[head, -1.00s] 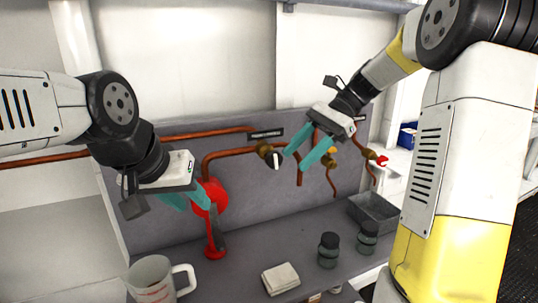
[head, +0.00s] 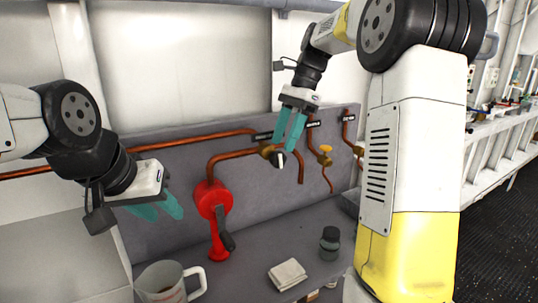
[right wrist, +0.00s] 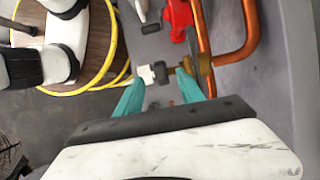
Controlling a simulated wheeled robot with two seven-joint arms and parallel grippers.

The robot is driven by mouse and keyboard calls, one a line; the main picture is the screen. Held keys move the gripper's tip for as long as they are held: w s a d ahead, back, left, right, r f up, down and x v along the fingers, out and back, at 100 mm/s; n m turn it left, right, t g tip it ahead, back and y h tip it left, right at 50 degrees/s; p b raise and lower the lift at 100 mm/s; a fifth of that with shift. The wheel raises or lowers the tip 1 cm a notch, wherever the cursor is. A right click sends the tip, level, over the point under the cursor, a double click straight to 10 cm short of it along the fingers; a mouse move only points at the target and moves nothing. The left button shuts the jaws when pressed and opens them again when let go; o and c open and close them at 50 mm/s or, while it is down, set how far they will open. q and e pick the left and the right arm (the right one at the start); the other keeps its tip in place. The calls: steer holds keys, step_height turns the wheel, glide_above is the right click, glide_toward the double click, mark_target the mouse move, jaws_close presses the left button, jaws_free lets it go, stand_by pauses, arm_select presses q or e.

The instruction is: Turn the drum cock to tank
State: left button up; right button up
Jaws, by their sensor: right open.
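Contact is unclear. My left gripper (head: 167,215) is open and empty, left of the red pump.
The red pump (head: 212,199) with a dark crank stands left of the cock. My right arm hides the bench's right end.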

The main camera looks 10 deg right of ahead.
mark_target(279, 151)
steer(key=shift+x, duration=2.4)
steer(key=shift+c, duration=0.4)
